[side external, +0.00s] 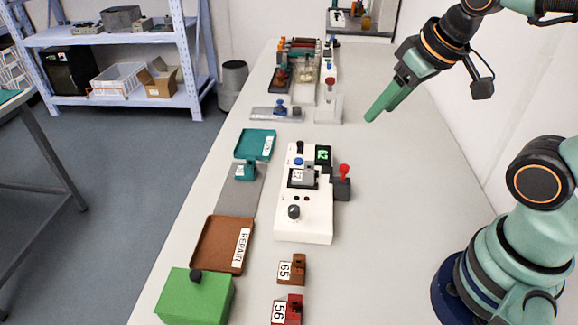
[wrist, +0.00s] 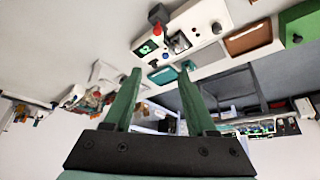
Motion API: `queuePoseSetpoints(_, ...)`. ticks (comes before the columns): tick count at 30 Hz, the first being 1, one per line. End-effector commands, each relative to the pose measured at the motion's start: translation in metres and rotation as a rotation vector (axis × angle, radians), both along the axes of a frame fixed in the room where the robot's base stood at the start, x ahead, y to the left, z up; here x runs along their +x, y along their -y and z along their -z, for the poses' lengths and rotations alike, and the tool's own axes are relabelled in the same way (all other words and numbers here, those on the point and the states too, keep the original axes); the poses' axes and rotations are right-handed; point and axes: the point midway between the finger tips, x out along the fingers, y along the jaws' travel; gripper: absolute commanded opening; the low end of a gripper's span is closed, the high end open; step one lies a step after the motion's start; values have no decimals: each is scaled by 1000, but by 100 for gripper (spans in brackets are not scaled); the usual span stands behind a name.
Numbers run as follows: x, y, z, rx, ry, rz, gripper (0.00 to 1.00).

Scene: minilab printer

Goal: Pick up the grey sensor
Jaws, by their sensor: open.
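The grey sensor (side external: 309,171) sits on a dark plate on top of the white test device (side external: 303,229), with a white number label on its front. It also shows small at the top of the wrist view (wrist: 180,41). My gripper (side external: 372,117) is raised over the table, up and right of the device in the side view, well apart from the sensor. In the wrist view my gripper (wrist: 160,69) has its two green fingers spread, with nothing between them.
The device has a lit green display (side external: 322,155) and a red-topped lever (side external: 343,171). A teal tray (side external: 252,147), brown REPAIR tray (side external: 209,249), green box (side external: 190,292), brown block (side external: 299,265) and red block (side external: 294,307) are nearby. The table's right side is clear.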

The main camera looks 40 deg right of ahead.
Motion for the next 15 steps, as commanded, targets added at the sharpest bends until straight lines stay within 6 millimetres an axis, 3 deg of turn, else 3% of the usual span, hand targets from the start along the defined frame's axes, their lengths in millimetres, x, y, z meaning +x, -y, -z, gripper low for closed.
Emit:
queuePoseSetpoints(4, 0, 0, 0, 0, 0, 0, 57)
queuePoseSetpoints(6, 0, 0, 0, 0, 0, 0, 84)
queuePoseSetpoints(7, 0, 0, 0, 0, 0, 0, 90)
queuePoseSetpoints(15, 0, 0, 0, 0, 0, 0, 90)
